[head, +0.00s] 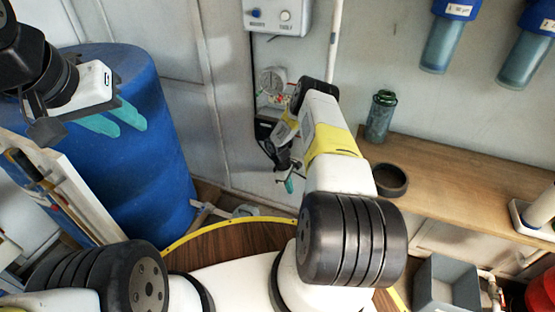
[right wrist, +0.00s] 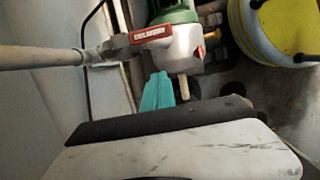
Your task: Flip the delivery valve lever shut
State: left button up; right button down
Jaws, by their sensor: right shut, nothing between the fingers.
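In the right wrist view, a red label reading DELIVERY (right wrist: 152,34) sits on a grey metal fitting (right wrist: 120,47) at the end of a pale pipe (right wrist: 40,57) from the left. I cannot clearly make out the valve lever. My right gripper (right wrist: 165,92) is shut and empty, its teal fingertips just below the fitting; I cannot tell whether they touch it. In the head view the right gripper (head: 288,185) is low by the wall, partly hidden by my arm. My left gripper (head: 120,118) is open and empty in front of the blue barrel (head: 140,170).
A green-topped pump body (right wrist: 180,12) adjoins the fitting, with a yellow reel-like object (right wrist: 275,30) to its right. A wooden shelf (head: 450,185) on the right holds a green bottle (head: 381,115) and a black ring (head: 390,180). Blue-capped filters (head: 443,40) hang above.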

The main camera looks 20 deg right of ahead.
jog(key=shift+s+d+f, duration=0.25)
jog(key=shift+s+d, duration=0.2)
jog(key=shift+d, duration=0.15)
jog(key=shift+s+d+f, duration=0.3)
jog(key=shift+s+d, duration=0.1)
jog(key=shift+d, duration=0.15)
jog(key=shift+s+d+f, duration=0.25)
jog(key=shift+s+d, duration=0.2)
jog(key=shift+d, duration=0.15)
